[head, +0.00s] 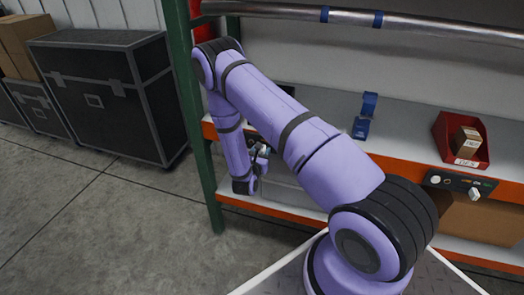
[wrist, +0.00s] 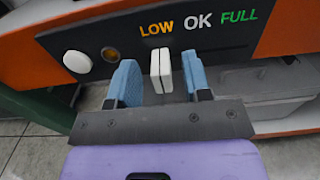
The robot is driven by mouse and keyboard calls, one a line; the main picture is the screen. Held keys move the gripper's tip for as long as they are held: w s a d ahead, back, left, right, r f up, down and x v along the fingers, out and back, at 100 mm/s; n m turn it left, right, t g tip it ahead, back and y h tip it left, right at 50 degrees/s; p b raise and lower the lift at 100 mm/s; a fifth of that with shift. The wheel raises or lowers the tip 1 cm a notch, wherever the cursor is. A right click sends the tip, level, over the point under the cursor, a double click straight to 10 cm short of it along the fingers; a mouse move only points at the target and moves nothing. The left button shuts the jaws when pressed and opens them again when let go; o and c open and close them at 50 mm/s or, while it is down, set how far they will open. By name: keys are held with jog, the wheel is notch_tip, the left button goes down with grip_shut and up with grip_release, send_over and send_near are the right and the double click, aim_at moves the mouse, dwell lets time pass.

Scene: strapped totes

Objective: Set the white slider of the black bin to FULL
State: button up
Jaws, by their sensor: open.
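The white slider (wrist: 161,69) stands out from a black panel (wrist: 200,42) in the wrist view. It sits below the orange word LOW, left of the white OK and the green FULL. My gripper (wrist: 163,80) is open, with one blue finger pad on each side of the slider. A gap shows on both sides, so neither pad appears to touch it. In the head view my gripper (head: 259,160) is at the orange shelf beam, partly hidden by my arm.
A round white button (wrist: 77,62) and an amber lamp (wrist: 110,55) are left of the slider. A red bin (head: 446,138) stands farther right above another panel with a white slider (head: 474,193). A green post (head: 205,180) is close left of my gripper.

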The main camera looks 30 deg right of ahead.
jog(key=shift+w+d, duration=0.4)
jog(key=shift+d, duration=0.1)
grip_shut()
jog(key=shift+s+d, duration=0.2)
jog(key=shift+s, duration=0.1)
jog(key=s+d, duration=0.4)
jog(key=s, duration=0.2)
jog(key=shift+d, duration=0.4)
grip_release()
jog(key=shift+s, duration=0.1)
jog(key=shift+a, duration=0.1)
jog(key=v, duration=1)
jog(key=shift+s+a, duration=0.2)
jog(key=shift+s, duration=0.05)
